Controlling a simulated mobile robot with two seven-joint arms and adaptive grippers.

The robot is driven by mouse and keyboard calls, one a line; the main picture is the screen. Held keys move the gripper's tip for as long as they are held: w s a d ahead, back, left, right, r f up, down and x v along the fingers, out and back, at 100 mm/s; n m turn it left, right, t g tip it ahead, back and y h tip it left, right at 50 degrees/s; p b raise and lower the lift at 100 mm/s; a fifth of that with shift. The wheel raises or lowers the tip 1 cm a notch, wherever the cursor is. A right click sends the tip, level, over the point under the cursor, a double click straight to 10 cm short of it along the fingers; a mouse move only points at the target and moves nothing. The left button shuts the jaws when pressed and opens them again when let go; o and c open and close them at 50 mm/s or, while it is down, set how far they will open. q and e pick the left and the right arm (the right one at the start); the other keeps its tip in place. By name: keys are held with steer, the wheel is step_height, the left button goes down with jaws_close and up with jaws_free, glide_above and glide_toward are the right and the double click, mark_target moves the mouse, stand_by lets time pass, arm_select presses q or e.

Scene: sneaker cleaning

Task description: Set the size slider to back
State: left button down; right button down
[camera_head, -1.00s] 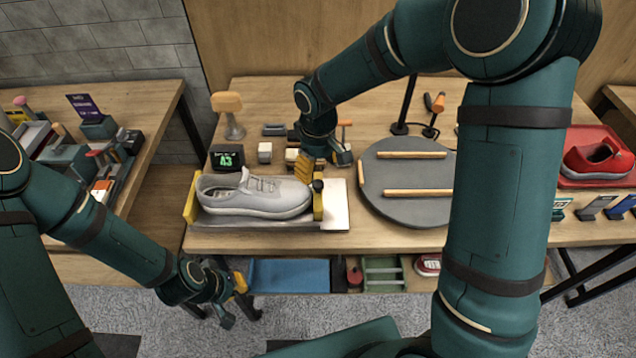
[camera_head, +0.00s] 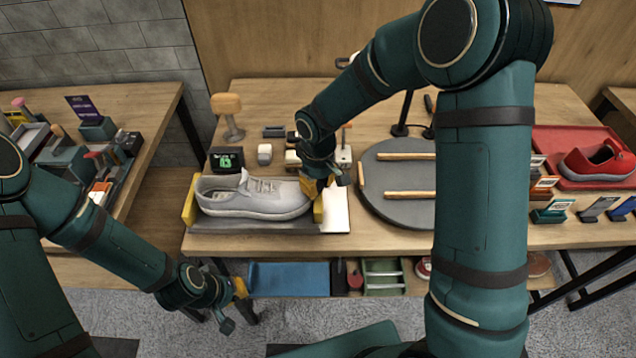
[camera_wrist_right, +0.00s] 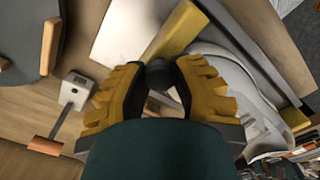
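A grey sneaker (camera_head: 255,196) lies in a sizing holder with a yellow stop at each end. The left stop (camera_head: 189,206) is at its heel. The right stop (camera_head: 318,209) is at its toe and also shows in the right wrist view (camera_wrist_right: 180,32). A dark knob (camera_wrist_right: 158,76) sits by this stop. My right gripper (camera_head: 322,186) is down at the toe end, its yellow fingers closed around the knob in the right wrist view (camera_wrist_right: 159,72). My left gripper (camera_head: 236,304) hangs low before the table; its finger opening is unclear.
A small display (camera_head: 227,159) behind the heel shows a green lock symbol. A round grey turntable (camera_head: 400,176) with wooden bars stands to the right. A red tray (camera_head: 558,143) holds a red shoe. A wooden-topped stand (camera_head: 226,104) is at the back left.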

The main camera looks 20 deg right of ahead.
steer(key=shift+s+d, duration=0.3)
steer(key=shift+d, duration=0.65)
steer(key=shift+s+d, duration=0.25)
steer(key=shift+d, duration=0.65)
steer(key=shift+a, duration=0.1)
steer(key=c, duration=0.7)
jaws_free()
step_height(320, 180, up, 12)
